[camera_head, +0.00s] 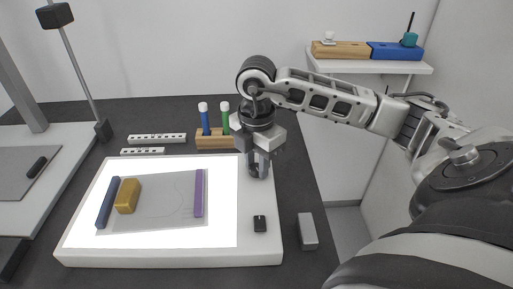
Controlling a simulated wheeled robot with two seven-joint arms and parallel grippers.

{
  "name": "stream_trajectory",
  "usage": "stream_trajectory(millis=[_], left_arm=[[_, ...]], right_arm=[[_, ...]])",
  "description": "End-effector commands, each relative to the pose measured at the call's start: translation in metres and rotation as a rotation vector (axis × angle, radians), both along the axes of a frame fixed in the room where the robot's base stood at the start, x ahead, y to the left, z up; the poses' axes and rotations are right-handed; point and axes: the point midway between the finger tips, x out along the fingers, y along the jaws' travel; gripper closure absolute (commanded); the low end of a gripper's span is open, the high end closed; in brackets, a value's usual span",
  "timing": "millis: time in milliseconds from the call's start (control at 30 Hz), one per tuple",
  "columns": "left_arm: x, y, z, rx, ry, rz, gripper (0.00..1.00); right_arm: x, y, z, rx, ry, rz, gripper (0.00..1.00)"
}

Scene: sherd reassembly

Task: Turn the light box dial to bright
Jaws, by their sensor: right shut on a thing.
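The light box (262,252) lies on the dark table with its panel glowing white. My right gripper (259,170) comes down from above at the box's right border, near its back corner. It is shut on the dark light box dial (254,171), which its fingers mostly hide. I cannot read the dial's setting. A small black switch-like part (260,223) sits on the same border, nearer the front. My left gripper is not in view.
On the lit panel lie a clear sheet (150,215), a blue bar (107,203), a yellow block (128,196) and a purple bar (199,193). A wooden rack (213,140) with blue and green capped tubes stands behind. A grey block (307,231) lies right of the box.

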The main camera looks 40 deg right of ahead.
Motion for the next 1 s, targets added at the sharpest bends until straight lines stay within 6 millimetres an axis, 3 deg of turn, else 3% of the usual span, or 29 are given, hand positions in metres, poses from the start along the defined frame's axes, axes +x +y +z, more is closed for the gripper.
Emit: stream_trajectory(millis=[433,1000], left_arm=[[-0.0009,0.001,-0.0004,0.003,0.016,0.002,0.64],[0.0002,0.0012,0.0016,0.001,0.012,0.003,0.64]], right_arm=[[0.0003,-0.0008,0.0015,-0.002,-0.003,-0.252,0.94],[0.0005,-0.0009,0.0011,-0.002,-0.004,-0.297,0.94]])
